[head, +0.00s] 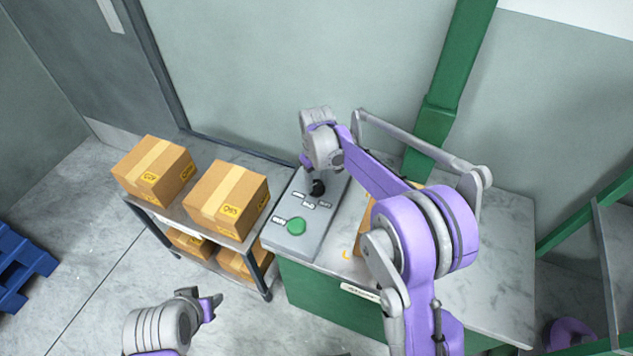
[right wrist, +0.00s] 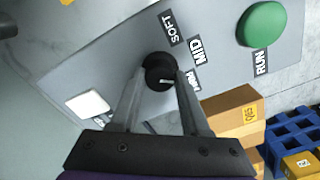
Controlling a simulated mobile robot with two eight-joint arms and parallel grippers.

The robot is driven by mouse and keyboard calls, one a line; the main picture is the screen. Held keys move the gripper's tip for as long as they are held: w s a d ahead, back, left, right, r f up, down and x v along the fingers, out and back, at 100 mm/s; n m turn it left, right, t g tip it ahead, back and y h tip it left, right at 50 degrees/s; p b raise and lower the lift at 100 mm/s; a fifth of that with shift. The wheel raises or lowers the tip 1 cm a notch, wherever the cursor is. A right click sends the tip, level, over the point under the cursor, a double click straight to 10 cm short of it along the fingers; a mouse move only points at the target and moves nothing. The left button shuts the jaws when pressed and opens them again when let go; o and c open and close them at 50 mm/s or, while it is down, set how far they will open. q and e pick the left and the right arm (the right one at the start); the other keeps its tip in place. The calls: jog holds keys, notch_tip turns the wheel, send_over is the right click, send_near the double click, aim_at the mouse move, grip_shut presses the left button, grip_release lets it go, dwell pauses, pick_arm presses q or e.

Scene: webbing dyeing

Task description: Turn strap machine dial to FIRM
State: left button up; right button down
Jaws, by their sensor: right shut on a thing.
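The strap machine's grey control panel (head: 310,240) carries a black dial (head: 318,188), which also shows in the right wrist view (right wrist: 158,72). My right gripper (head: 313,172) is shut on the dial, with one finger on each side (right wrist: 160,85). In the wrist view the labels SOFT (right wrist: 168,28) and MID (right wrist: 196,48) are readable; a third label (right wrist: 193,78) is partly hidden by a finger. The dial's pale mark points right, toward that third label. My left gripper (head: 207,300) is low at the left, away from the panel; its jaw opening is unclear.
A green RUN button (head: 297,226) sits on the panel near the dial. Cardboard boxes (head: 228,198) stand on a shelf rack to the left. A grey-topped table (head: 490,270) extends right. A blue pallet (head: 20,265) lies on the floor, with open floor before the rack.

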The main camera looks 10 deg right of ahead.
aim_at(317, 183)
jog(key=shift+m, duration=1.2)
jog(key=shift+c, duration=1.9)
grip_release()
notch_tip(317, 183, up, 11)
jog(key=shift+f, duration=0.1)
